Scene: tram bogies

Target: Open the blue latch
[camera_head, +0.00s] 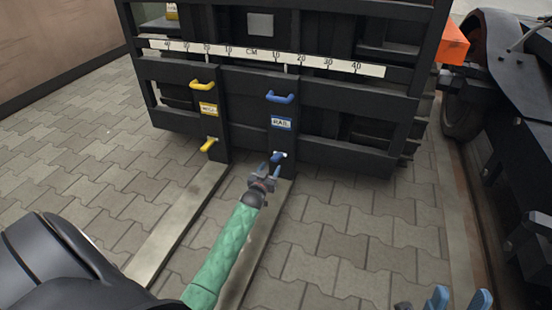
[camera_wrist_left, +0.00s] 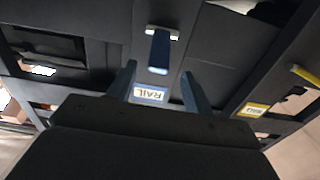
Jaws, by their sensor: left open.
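The lower blue latch (camera_head: 278,157) sits at the bottom of a dark post on the black frame, below a blue-edged RAIL label (camera_head: 281,123). In the left wrist view a blue latch (camera_wrist_left: 159,52) hangs from a pale mount beyond the fingertips, and the RAIL label (camera_wrist_left: 150,94) appears upside down. My left gripper (camera_head: 267,171) is open and empty, just below and in front of the lower latch; its two fingers (camera_wrist_left: 160,88) stand apart in the wrist view. Contact with the latch cannot be told. My right gripper (camera_head: 461,298) shows only two separated fingertips at the bottom right.
A blue handle (camera_head: 280,97) is above the label. A yellow handle (camera_head: 202,85) and yellow latch (camera_head: 209,145) are on the post to the left. A white centimetre scale (camera_head: 262,57) crosses the frame. Dark machinery (camera_head: 515,75) stands at the right. Paving at left is clear.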

